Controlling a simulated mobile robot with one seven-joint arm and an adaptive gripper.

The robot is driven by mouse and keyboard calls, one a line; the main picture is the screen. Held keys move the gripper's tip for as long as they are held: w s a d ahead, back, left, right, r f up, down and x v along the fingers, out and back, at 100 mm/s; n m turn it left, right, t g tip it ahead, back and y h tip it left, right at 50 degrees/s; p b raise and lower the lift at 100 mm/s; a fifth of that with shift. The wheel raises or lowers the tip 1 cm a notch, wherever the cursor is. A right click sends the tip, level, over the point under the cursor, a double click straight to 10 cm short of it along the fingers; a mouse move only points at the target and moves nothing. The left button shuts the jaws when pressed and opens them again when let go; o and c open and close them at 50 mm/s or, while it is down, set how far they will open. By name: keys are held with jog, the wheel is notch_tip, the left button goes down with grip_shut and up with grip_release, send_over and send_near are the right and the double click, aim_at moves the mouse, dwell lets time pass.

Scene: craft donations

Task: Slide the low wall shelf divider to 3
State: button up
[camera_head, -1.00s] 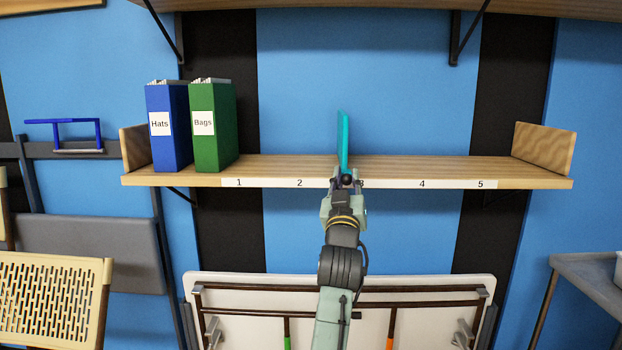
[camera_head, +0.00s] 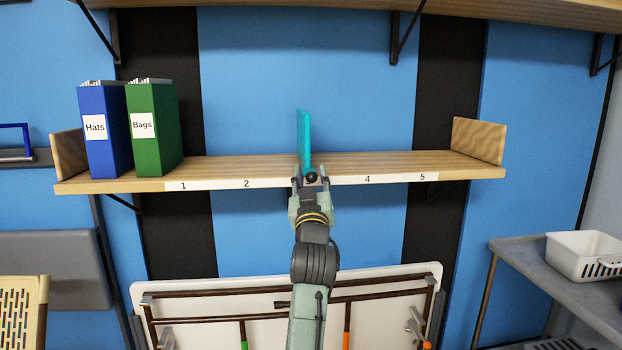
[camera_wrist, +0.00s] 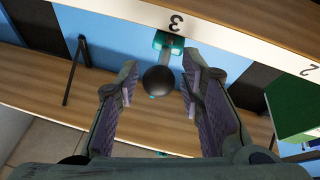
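The teal divider (camera_head: 304,140) stands upright on the low wall shelf (camera_head: 230,167), between labels 2 and 4. Its black knob (camera_head: 311,177) sticks out at the front edge. In the wrist view, the teal clip (camera_wrist: 168,42) is about in line with label 3 (camera_wrist: 176,22). My gripper (camera_head: 311,181) covers label 3 in the head view. In the wrist view, my gripper's fingers (camera_wrist: 160,82) are open on either side of the knob (camera_wrist: 158,80), with a gap visible at each side.
Blue "Hats" (camera_head: 98,140) and green "Bags" (camera_head: 155,140) binders stand at the shelf's left end. The shelf right of the divider is clear up to the wooden end panel (camera_head: 478,140). A grey cart (camera_head: 520,255) with a white basket (camera_head: 580,262) stands at right.

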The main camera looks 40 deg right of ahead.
jog(key=shift+o, duration=0.3)
jog(key=v, duration=1.2)
